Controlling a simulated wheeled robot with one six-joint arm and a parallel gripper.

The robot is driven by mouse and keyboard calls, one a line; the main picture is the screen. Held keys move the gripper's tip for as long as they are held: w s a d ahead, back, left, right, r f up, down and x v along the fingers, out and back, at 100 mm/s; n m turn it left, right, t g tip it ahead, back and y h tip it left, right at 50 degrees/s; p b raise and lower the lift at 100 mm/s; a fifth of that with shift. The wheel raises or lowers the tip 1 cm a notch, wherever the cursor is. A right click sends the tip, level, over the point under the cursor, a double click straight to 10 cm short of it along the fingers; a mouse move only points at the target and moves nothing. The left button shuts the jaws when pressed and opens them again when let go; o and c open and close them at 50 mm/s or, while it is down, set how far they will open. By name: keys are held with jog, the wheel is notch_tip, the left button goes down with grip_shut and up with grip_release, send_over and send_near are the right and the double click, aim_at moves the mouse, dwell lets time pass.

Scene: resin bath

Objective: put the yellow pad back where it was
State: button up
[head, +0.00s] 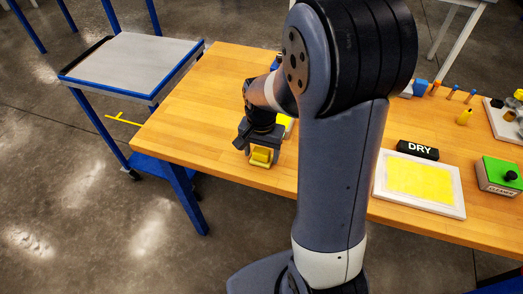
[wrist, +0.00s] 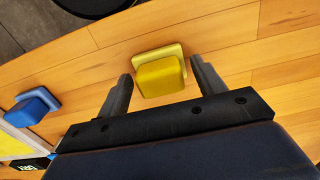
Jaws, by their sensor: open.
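The yellow pad (wrist: 160,77) is a flat yellow plate with a yellow block as its grip. In the wrist view it lies on the wooden table top between my fingers, with a gap on each side. My gripper (wrist: 161,70) is open around the block and holds nothing. In the head view my gripper (head: 258,143) points down near the table's front edge, left of my arm. The yellow pad (head: 262,156) shows just under it, partly covered by the fingers.
A blue pad (wrist: 35,108) lies at the left in the wrist view. In the head view a white tray with yellow inside (head: 420,184) stands right of my arm, by a black DRY sign (head: 418,150) and a green-topped box (head: 499,175). My arm hides the table's middle.

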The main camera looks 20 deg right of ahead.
aim_at(262, 151)
notch_tip(262, 151, up, 12)
jog(key=shift+r+p, duration=0.2)
jog(key=shift+p, duration=0.15)
jog(key=shift+c, duration=0.5)
dwell(0.8)
